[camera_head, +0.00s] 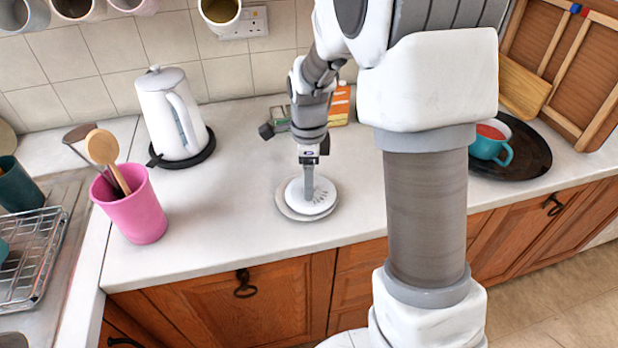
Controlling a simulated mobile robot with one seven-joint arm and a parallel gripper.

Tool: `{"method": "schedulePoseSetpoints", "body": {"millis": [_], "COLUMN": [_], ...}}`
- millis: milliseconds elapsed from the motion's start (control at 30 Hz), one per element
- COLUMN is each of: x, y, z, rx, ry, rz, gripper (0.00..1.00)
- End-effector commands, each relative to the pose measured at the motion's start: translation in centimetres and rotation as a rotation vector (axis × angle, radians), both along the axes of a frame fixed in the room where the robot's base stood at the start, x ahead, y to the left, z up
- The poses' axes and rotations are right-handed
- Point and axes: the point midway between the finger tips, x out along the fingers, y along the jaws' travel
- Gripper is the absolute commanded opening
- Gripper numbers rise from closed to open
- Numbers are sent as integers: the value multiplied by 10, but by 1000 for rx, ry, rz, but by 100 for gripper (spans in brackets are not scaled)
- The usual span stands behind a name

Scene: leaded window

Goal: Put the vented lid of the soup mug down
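The vented lid (322,195) is a white disc with small dark slots. It is at or just above a pale round plate or mat (296,214) on the counter; I cannot tell whether they touch. My gripper (309,190) points straight down at the middle of the lid. Its fingers are seen edge-on and cover the lid's centre, so any knob and the gap between the fingers are hidden. The soup mug (488,148) is teal with red soup showing at its open top. It stands at the right on a dark round tray (535,160).
A white kettle (170,115) and a pink utensil pot (135,208) stand to the left. An orange box (340,105) is behind my gripper. A wooden board (522,88) is by the tray. Mugs hang above. The counter around the plate is clear.

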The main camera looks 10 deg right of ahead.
Motion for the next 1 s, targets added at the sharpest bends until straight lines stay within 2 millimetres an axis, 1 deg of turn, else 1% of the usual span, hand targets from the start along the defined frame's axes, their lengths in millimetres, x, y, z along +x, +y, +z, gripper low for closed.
{"method": "schedulePoseSetpoints", "body": {"millis": [167, 267, 367, 600, 700, 800, 1000], "x": [0, 0, 1, 1, 1, 1, -3], "y": [0, 0, 0, 1, 0, 0, 0], "z": [3, 13, 29, 84, 102, 116, 131], "rx": [0, 1, 0, 1, 0, 0, 2], "ry": [-1, -1, -4, -5, -4, -3, -9], "rz": [0, 0, 0, 1, 0, 0, 25], "gripper": [67, 67, 67, 67, 67, 67, 67]}}
